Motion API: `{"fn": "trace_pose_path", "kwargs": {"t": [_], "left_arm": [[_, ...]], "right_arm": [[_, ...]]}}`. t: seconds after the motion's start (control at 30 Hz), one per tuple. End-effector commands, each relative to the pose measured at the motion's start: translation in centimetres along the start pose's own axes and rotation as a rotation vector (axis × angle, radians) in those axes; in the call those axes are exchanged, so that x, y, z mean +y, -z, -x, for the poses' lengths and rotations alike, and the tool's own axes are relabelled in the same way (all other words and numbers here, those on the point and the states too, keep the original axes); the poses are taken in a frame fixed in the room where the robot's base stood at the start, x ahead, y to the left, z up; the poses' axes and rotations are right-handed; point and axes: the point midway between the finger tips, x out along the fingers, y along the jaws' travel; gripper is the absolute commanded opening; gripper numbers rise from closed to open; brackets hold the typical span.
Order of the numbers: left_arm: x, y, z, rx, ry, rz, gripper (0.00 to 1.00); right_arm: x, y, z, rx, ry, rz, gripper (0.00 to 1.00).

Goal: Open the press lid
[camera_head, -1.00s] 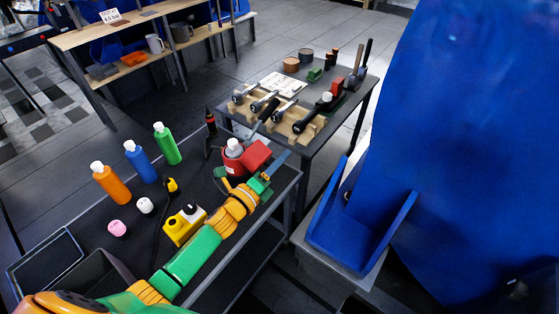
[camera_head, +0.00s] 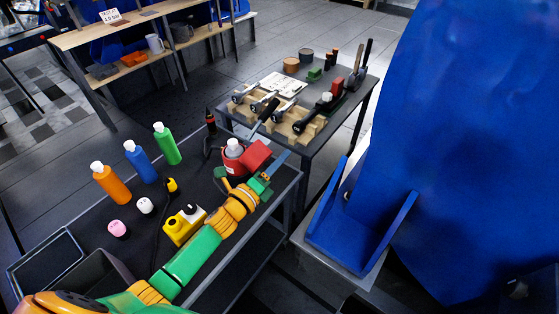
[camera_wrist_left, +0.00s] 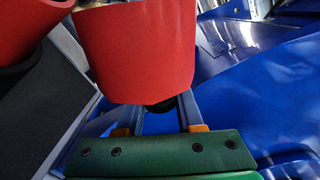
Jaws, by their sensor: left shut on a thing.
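The press (camera_head: 232,166) is a red round body with a grey-white top, standing near the right edge of the dark table. A red block-like part (camera_head: 257,154), which looks like its lid, sits tilted at its right side. My left gripper (camera_head: 266,178) is at this red part. In the left wrist view, the red part (camera_wrist_left: 140,50) fills the upper middle, with a dark knob (camera_wrist_left: 160,106) below it between my gripper's fingers (camera_wrist_left: 163,115). The gripper is shut on it; the exact contact is partly hidden. Another red part (camera_wrist_left: 28,28) shows at upper left. My right gripper is out of view.
Orange (camera_head: 111,184), blue (camera_head: 140,161) and green (camera_head: 167,144) bottles stand at the table's left. A yellow device (camera_head: 184,225) lies close to my left arm. A second table (camera_head: 345,110) with tools on wooden racks stands behind. A blue bracket (camera_head: 350,230) is at right.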

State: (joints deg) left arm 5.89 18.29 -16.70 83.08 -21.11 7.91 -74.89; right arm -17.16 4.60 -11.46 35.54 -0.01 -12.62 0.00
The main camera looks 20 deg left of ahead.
Motion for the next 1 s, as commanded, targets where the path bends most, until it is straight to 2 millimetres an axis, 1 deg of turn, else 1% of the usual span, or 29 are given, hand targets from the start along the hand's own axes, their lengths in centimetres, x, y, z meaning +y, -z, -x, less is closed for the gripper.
{"fn": "trace_pose_path", "kwargs": {"t": [0.23,0.27,0.33,0.43,0.5,0.73,0.77,0.8,0.83,0.87,1.0], "left_arm": [[0.0,0.0,0.0,0.0,0.0,0.002,0.0],[-0.3,-0.2,0.0,0.0,0.0,0.013,0.0],[-1.3,-0.8,0.0,0.0,-0.001,0.09,0.0],[-1.9,-1.4,0.0,0.0,-0.002,0.201,0.0],[-1.8,-1.5,0.0,0.0,-0.002,0.236,0.0],[-1.6,-1.4,0.0,0.0,0.0,0.238,0.0],[-1.6,-1.4,0.0,-0.001,0.0,0.238,0.44],[-1.6,-1.4,0.0,-0.001,0.0,0.237,0.55],[-1.6,-1.4,0.0,0.0,0.0,0.237,0.63],[-1.6,-1.4,0.0,0.0,0.0,0.237,0.67],[-1.6,-1.4,0.0,0.0,0.0,0.237,0.67]], "right_arm": [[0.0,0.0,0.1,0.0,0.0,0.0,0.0],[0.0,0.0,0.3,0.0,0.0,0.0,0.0],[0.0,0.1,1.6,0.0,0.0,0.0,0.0],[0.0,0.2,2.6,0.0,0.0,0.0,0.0],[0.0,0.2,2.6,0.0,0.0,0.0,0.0],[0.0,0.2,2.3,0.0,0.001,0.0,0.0],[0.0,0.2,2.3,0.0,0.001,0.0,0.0],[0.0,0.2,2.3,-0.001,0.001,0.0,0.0],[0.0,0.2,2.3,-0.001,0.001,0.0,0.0],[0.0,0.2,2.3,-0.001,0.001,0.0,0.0],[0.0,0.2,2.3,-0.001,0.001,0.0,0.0]]}}
